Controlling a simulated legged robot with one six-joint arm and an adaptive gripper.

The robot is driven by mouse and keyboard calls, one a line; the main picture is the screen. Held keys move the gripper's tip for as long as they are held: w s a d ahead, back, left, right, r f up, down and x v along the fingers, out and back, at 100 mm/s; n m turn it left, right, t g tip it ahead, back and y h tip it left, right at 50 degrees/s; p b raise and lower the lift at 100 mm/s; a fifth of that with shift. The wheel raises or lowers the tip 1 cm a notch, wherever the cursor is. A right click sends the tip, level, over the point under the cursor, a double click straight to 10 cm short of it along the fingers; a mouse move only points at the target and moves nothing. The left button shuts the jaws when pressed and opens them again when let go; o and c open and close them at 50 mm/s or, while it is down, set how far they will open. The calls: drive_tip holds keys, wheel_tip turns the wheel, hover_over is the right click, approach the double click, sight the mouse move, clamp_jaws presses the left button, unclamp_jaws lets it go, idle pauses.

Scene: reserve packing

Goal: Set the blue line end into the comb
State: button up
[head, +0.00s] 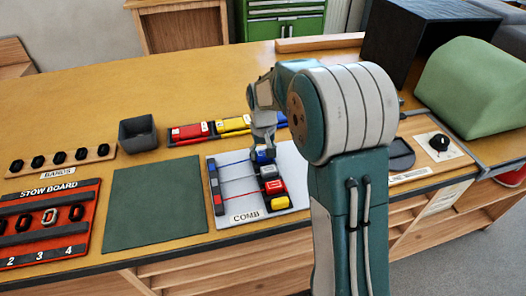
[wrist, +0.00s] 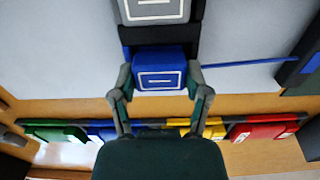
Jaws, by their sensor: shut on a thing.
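The blue line end (head: 263,156) is a blue block with a white outlined label, clear in the wrist view (wrist: 160,78). My gripper (wrist: 160,84) is shut on it, one finger on each side. In the head view my gripper (head: 263,147) is over the far end of the dark comb (head: 262,166). The block is at the comb's end slot, beside a grey block (wrist: 155,10); I cannot tell whether it is fully seated. A blue line (wrist: 240,64) runs from it to the dark anchor strip (head: 214,185).
Red (head: 275,187) and yellow (head: 281,203) blocks sit lower in the comb. A tray behind holds other red (head: 188,131) and yellow (head: 233,124) blocks. A grey bin (head: 138,134) stands left of it. The green mat (head: 155,202) is bare.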

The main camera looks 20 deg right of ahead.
drive_tip(key=shift+f, duration=0.25)
drive_tip(key=o, duration=1.1)
wheel_tip(320, 180, up, 11)
drive_tip(key=s+r+t, duration=0.1)
drive_tip(key=s+r, duration=0.3)
drive_tip(key=s, duration=0.3)
drive_tip(key=s+r+t, duration=0.2)
drive_tip(key=s+r, duration=0.2)
drive_tip(key=s, duration=0.3)
drive_tip(key=s+f+t, duration=0.2)
drive_tip(key=s, duration=1.1)
drive_tip(key=shift+f+t, duration=0.3)
drive_tip(key=shift+f, duration=0.1)
